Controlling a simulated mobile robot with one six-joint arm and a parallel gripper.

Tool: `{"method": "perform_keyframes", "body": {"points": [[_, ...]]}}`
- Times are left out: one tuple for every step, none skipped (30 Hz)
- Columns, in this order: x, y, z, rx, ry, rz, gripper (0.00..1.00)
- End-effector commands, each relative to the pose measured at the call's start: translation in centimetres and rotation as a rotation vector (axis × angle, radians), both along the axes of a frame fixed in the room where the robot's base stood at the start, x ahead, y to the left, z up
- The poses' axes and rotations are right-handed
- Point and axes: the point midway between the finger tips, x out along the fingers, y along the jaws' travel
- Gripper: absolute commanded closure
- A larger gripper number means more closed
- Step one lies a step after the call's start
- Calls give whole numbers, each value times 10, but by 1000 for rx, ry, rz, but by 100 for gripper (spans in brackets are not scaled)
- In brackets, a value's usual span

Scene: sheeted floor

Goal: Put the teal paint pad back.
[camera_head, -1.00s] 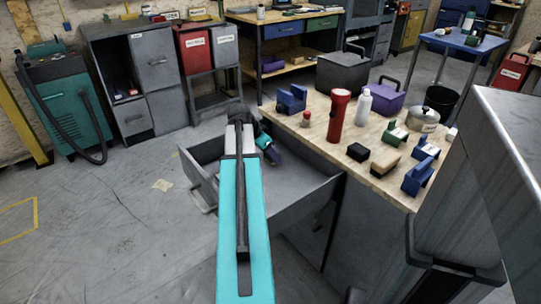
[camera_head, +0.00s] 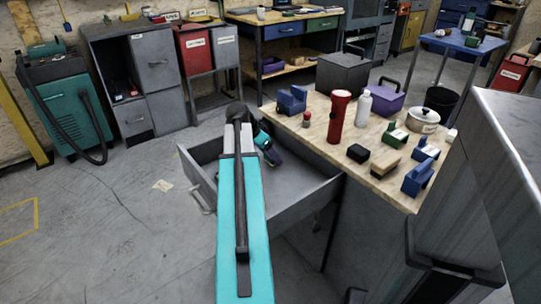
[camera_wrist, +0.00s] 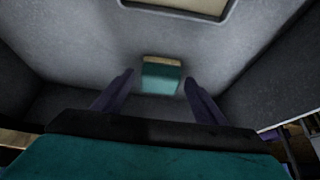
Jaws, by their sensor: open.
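The teal paint pad (camera_wrist: 162,76) is a small teal block with a tan top edge. It lies on the grey bottom inside the open drawer (camera_head: 305,203). In the wrist view my gripper (camera_wrist: 160,80) is open, with one dark finger on each side of the pad and a visible gap on both sides. In the head view my gripper (camera_head: 271,152) reaches down into the drawer, and my arm covers part of the drawer. I cannot make out the pad in the head view.
The drawer's grey walls stand around my gripper. The wooden worktop (camera_head: 328,150) to the right carries a red flashlight (camera_head: 338,121), a white bottle (camera_head: 363,107), a purple toolbox (camera_head: 380,101), a pot (camera_head: 423,120) and several blocks. Open floor lies to the left.

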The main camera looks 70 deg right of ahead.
Motion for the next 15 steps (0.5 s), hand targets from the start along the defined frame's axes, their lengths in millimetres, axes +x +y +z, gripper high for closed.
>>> {"method": "perform_keyframes", "body": {"points": [[2,3,7,-2,-1,1,35],[3,4,10,-2,-1,1,35],[4,7,15,-2,0,2,35],[6,9,19,0,0,1,35],[7,11,23,-2,0,2,35],[9,13,29,-2,-1,2,35],[10,15,33,-2,-1,2,35],[11,17,37,-2,0,2,35],[13,20,43,-1,0,0,35],[14,22,47,-2,-1,1,35],[16,24,51,-2,-1,1,35],[17,27,57,-2,-1,1,35],[19,29,61,-2,-1,1,35],[20,31,65,-1,0,1,35],[22,33,70,-2,-1,1,35]]}}
